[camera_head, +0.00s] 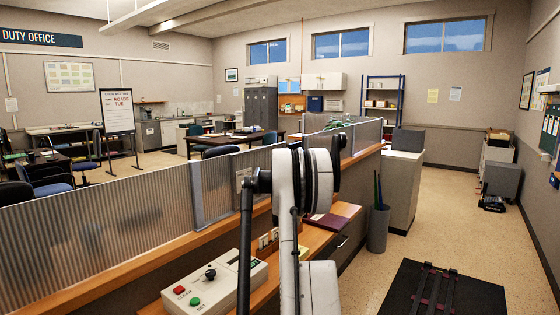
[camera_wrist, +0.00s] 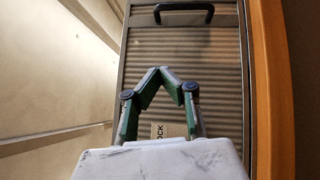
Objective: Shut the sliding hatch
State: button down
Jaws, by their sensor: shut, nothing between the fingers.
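In the wrist view a ribbed, translucent panel (camera_wrist: 215,62) sits in a metal frame, with a black bar handle (camera_wrist: 184,11) near the top of the picture. It appears to be the sliding hatch. My gripper (camera_wrist: 163,70) is shut and empty in front of the panel, its green-sided fingers meeting at the tips below the handle. The tips are apart from the handle; whether they touch the panel I cannot tell. A small label (camera_wrist: 158,132) ending in "OCK" is partly hidden by my gripper. In the head view my arm hides part of the ribbed counter screen (camera_head: 90,240), and my gripper cannot be made out.
A control box (camera_head: 207,285) with red and green buttons and a black knob sits on the wooden counter. A maroon folder (camera_head: 335,216) lies farther along. A grey bin (camera_head: 378,230) stands beside the counter; a black mat (camera_head: 440,290) lies on the floor at right.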

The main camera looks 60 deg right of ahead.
jog(key=w+d+r+p, duration=0.2)
jog(key=w+d, duration=0.2)
jog(key=d, duration=0.8)
jog(key=shift+w+d+p, duration=0.15)
jog(key=shift+d+p, duration=0.2)
jog(key=shift+d, duration=0.05)
